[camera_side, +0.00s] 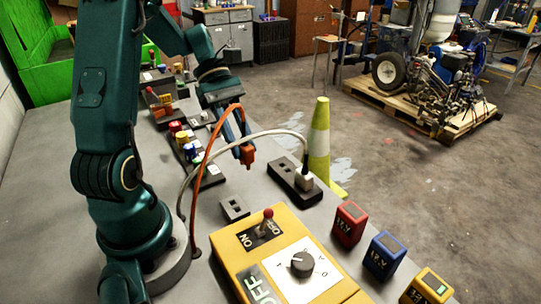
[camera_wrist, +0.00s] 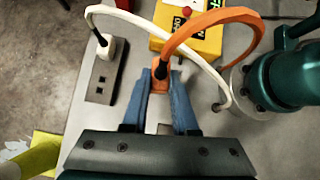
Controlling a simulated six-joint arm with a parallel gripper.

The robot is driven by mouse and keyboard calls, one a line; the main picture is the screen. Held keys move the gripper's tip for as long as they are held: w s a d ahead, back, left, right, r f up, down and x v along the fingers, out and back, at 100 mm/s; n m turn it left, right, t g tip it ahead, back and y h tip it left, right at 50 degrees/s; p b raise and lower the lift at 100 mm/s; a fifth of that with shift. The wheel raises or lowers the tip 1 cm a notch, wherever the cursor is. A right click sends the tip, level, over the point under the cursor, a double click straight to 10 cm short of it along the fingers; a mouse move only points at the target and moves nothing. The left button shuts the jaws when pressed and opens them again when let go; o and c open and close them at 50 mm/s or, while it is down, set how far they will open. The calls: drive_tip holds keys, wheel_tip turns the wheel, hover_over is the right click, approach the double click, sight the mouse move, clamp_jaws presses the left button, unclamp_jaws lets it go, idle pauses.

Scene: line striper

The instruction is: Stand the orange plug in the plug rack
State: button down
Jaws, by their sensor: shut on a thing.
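My gripper (camera_side: 242,143) has blue fingers pointing down. They are shut on the orange plug (camera_side: 247,155), which hangs above the grey table with its orange cord arching back to the left. In the wrist view the orange plug (camera_wrist: 161,76) sits between the fingertips (camera_wrist: 163,84). A long dark socket strip (camera_side: 282,174) lies to the right, with a white plug (camera_side: 304,180) standing in its near end. The strip (camera_wrist: 101,88) also shows in the wrist view, with free slots. A small dark slotted block (camera_side: 234,208) lies nearer the camera; I cannot tell which holder is the plug rack.
A yellow switch box (camera_side: 285,262) fills the near table, with red (camera_side: 348,222), blue (camera_side: 384,256) and yellow (camera_side: 428,288) blocks beside it. Coloured pieces in dark holders (camera_side: 186,146) stand left. The white cord (camera_side: 245,136) arches across near my gripper. A striped cone (camera_side: 319,140) stands beyond the strip.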

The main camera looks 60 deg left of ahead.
drive_tip(key=w+a+r, duration=0.2)
drive_tip(key=w, duration=0.7)
drive_tip(key=shift+m+g, duration=0.3)
drive_tip(key=shift+m, duration=0.4)
drive_tip(key=shift+w+d+f, duration=0.1)
drive_tip(key=shift+w+f, duration=0.2)
drive_tip(key=shift+f, duration=0.8)
drive_tip(key=shift+w+d+f, duration=0.1)
drive_tip(key=shift+w+f, duration=0.15)
drive_tip(key=shift+f, duration=0.9)
drive_tip(key=shift+w+d+f, duration=0.1)
drive_tip(key=shift+w+f, duration=0.2)
drive_tip(key=shift+f, duration=0.8)
drive_tip(key=shift+f, duration=1.4)
drive_tip(key=shift+c, duration=1.4)
unclamp_jaws()
drive_tip(key=shift+a, duration=0.1)
drive_tip(key=v, duration=0.7)
